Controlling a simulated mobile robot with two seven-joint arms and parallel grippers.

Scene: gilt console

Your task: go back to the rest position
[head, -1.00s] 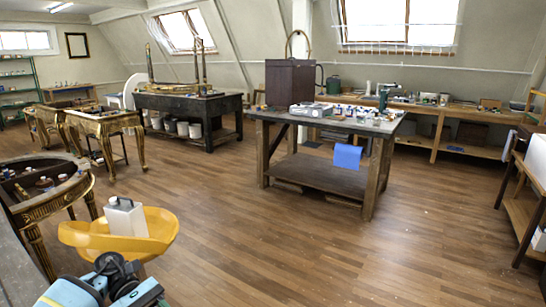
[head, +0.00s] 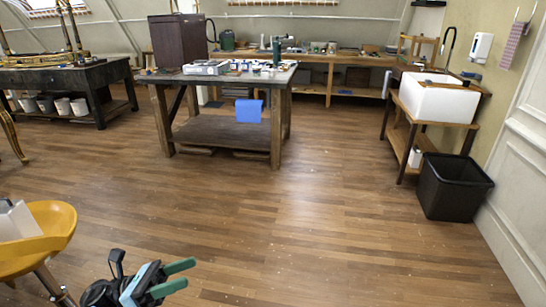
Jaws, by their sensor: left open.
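My left gripper (head: 180,277) shows at the bottom of the head view, left of the middle. Its two green fingers are spread apart with nothing between them. It hangs over bare wooden floor, to the right of a yellow stool (head: 52,226) and apart from it. My right gripper is not in view.
A white container (head: 16,221) stands on the stool. A white sink (head: 437,99) and a black bin (head: 452,187) are at the right. The floor (head: 310,215) between is clear.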

